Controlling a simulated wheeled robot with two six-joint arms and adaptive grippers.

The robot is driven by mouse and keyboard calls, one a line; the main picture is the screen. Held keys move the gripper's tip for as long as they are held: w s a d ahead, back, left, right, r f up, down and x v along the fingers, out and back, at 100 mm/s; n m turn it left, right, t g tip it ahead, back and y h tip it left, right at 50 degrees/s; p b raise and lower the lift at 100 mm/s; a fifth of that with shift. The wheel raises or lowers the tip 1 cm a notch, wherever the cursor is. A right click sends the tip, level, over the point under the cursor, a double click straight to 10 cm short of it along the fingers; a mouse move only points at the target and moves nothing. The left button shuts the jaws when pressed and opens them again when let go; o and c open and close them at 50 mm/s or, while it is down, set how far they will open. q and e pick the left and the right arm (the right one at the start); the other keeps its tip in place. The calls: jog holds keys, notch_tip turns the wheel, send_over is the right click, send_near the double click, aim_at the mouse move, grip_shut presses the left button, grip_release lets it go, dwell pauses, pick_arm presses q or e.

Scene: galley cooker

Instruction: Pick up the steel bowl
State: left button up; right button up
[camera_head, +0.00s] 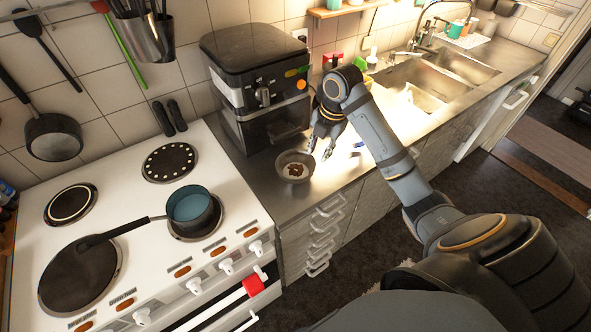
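The steel bowl (297,157) stands upright on the steel counter, near its front edge and just right of the stove. It has a dull grey wall and some brown contents. My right gripper (320,152) is above the counter, just behind and to the right of the bowl. Its fingers point down and are spread apart with nothing between them. It looks apart from the bowl, though the exact gap is hard to judge. My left gripper is not in view.
A black air fryer (262,90) stands behind the bowl. The white stove (135,215) on the left holds a blue-lined saucepan (189,205). The sink (415,85) is further right.

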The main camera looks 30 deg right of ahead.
jog(key=b, duration=0.5)
send_over(311, 174)
notch_tip(311, 174, down, 6)
jog(key=r, duration=0.1)
jog(key=f, duration=0.1)
jog(key=f+b, duration=0.1)
jog(key=f, duration=0.1)
jog(key=f+b, duration=0.1)
jog(key=f, duration=0.1)
jog(key=shift+s+a+f, duration=0.1)
jog(key=shift+a, duration=0.15)
jog(key=shift+f, duration=0.15)
jog(key=c, duration=0.3)
grip_shut()
